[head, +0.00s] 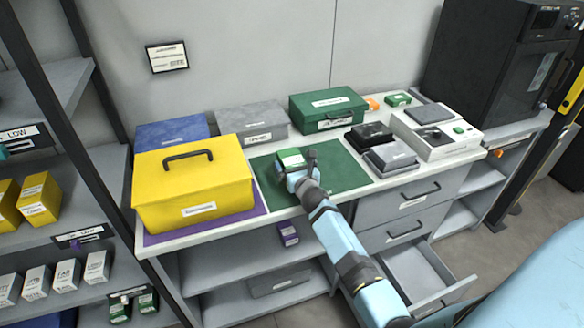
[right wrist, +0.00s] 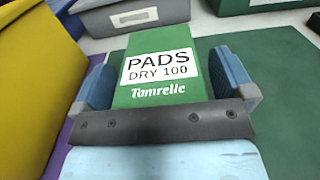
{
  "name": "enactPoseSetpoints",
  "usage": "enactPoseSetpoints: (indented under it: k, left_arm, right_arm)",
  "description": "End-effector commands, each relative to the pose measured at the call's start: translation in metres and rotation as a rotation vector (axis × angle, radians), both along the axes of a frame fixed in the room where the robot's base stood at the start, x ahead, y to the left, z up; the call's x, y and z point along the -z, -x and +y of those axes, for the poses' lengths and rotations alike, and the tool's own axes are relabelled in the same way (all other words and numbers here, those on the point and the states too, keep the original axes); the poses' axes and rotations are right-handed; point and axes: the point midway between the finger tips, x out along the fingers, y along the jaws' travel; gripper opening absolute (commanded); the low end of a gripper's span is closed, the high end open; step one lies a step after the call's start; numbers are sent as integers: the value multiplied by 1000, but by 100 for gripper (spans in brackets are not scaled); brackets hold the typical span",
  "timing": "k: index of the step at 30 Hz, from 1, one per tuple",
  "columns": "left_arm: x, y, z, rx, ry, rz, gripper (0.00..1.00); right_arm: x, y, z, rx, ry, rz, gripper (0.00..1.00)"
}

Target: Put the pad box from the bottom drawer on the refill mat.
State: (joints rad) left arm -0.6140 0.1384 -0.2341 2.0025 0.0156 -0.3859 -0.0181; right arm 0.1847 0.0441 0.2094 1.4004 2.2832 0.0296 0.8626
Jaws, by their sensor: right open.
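The pad box (head: 289,157), green and white, sits on the green mat (head: 340,170) near its back left part. In the right wrist view the box (right wrist: 160,68) shows the label "PADS DRY 100". My right gripper (head: 297,165) is at the box, its blue fingers on either side of it. The jaws are open, and a small gap seems to show beside the box. The underside of the box is hidden. The bottom drawer (head: 420,275) is pulled out and its visible floor is bare. My left gripper is not in view.
A yellow case (head: 193,185) stands left of the mat on a purple mat (head: 180,230). Grey (head: 252,128) and green (head: 328,105) cases stand behind. Black and grey devices (head: 390,157) are at the right. The mat's right part is clear. The open drawer juts out below the counter.

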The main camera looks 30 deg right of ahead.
Motion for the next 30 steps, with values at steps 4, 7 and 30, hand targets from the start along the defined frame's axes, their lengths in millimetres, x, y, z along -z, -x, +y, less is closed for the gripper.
enactPoseSetpoints:
  k: [4, 7, 30]
  left_arm:
    - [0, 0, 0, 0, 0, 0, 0]
    - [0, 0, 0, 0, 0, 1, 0]
    - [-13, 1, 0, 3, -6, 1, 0]
  right_arm:
    - [0, 0, 0, 0, 0, 0, 100]
    - [0, 0, 0, 0, 0, 0, 86]
    - [-42, 0, -1, -2, 7, -2, 44]
